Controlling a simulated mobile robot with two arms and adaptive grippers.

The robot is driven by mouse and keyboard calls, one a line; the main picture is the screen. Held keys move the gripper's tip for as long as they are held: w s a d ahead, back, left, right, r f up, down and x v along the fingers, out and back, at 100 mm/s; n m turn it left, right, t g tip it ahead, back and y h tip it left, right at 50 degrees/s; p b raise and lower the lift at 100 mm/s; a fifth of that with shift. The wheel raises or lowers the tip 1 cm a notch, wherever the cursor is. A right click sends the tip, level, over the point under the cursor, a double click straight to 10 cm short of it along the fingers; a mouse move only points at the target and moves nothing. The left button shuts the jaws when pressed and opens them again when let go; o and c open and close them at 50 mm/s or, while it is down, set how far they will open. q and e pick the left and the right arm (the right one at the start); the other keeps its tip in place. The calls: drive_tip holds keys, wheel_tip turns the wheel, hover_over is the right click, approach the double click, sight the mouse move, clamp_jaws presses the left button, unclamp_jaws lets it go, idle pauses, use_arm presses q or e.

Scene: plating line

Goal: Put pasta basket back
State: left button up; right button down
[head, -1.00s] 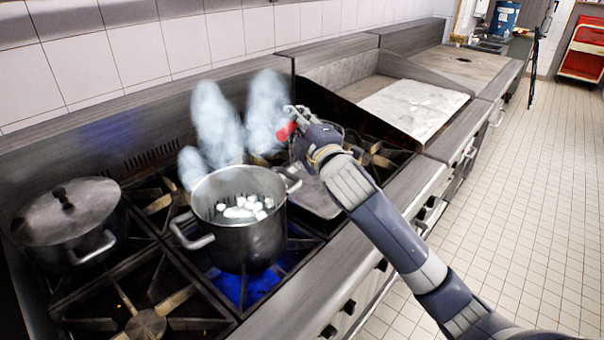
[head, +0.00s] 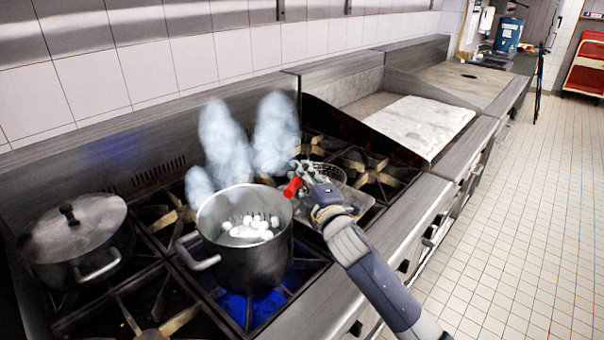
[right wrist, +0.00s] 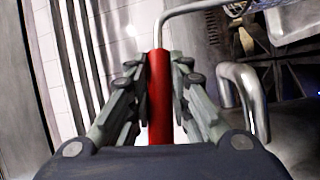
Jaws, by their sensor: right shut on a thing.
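My right gripper (head: 300,180) is shut on the red handle (head: 292,187) of the pasta basket, just right of the open steel pot's rim. The wrist view shows the handle (right wrist: 160,95) upright between the fingers, with a bent metal rod (right wrist: 190,8) leading from its end. The mesh basket (head: 328,172) shows partly behind the gripper, above or at a shallow tray (head: 357,200); I cannot tell whether it touches. The pot (head: 250,262) stands on a lit burner and holds several white pieces (head: 250,228). My left gripper is out of view.
A lidded pot (head: 80,240) stands on the left burners. Steam (head: 275,135) rises behind the open pot. The pot's side handle (right wrist: 245,95) is close to my right gripper in the wrist view. A flat griddle (head: 418,122) lies to the right.

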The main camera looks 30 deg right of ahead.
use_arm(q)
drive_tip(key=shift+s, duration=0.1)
use_arm(e)
drive_tip(key=shift+r, duration=0.15)
drive_tip(key=c, duration=1.5)
unclamp_jaws()
drive_tip(key=shift+f, duration=0.25)
drive_tip(key=shift+c, duration=0.2)
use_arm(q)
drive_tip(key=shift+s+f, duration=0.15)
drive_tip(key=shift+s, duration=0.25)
use_arm(e)
drive_tip(key=shift+o, duration=0.4)
drive_tip(key=shift+s+r, duration=0.1)
drive_tip(key=shift+r, duration=0.1)
drive_tip(key=shift+s+a+f, duration=0.1)
drive_tip(key=shift+s+f, duration=0.1)
drive_tip(key=shift+s, duration=0.15)
use_arm(q)
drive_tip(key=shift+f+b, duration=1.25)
drive_tip(key=shift+b, duration=0.1)
use_arm(e)
drive_tip(key=s, duration=1.1)
drive_tip(key=shift+a+f, duration=0.25)
drive_tip(key=shift+f, duration=0.1)
